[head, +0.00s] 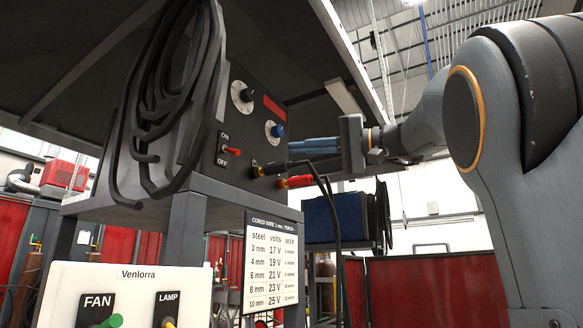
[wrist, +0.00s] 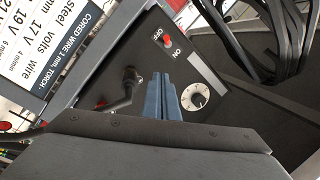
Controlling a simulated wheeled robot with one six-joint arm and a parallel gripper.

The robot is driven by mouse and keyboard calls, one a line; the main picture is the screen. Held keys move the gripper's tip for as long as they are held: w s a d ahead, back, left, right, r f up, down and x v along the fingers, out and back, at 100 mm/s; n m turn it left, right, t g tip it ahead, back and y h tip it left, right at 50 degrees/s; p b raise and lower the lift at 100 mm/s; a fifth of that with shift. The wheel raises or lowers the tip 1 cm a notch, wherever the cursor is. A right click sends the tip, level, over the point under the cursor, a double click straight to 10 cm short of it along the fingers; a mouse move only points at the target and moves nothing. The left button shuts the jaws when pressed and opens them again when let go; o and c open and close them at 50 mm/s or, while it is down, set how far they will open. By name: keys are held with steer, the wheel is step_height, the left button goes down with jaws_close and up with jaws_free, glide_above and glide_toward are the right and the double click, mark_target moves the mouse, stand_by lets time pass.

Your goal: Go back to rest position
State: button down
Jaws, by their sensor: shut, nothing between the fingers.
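My gripper (head: 291,148) reaches in from the right in the head view, its blue fingers together and empty. The fingertips are close to the front panel of a dark welding machine (head: 262,112), near a blue knob (head: 279,131); I cannot tell whether they touch. The blue knob is not visible there.
A coiled black cable (head: 172,90) hangs at the left. A settings chart (head: 271,262) and a white FAN/LAMP box (head: 130,290) are below. Red curtains (head: 440,290) stand behind.

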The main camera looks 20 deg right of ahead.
steer(key=shift+f, duration=0.1)
steer(key=w+a+f+m+g+h+p, duration=0.1)
steer(key=w+f+m+h, duration=0.15)
steer(key=f, duration=0.65)
steer(key=w+f+m+h+p, duration=0.2)
steer(key=w+f, duration=0.2)
steer(key=f, duration=0.5)
step_height(320, 180, down, 18)
steer(key=s+a+r+g+h+p, duration=0.1)
steer(key=s+a+g+h+p, duration=0.1)
steer(key=a+g+h, duration=0.15)
steer(key=s+f+g+h+p, duration=0.2)
steer(key=s+f, duration=0.4)
steer(key=f, duration=0.4)
steer(key=s+f+g+h+p, duration=0.1)
steer(key=s+f+g, duration=0.2)
steer(key=s+f, duration=0.5)
steer(key=s+f+n+g+h+p, duration=0.2)
steer(key=s+f+n+h, duration=0.2)
steer(key=s+f, duration=0.8)
steer(key=shift+s+f+n, duration=0.3)
steer(key=shift+f+n, duration=0.25)
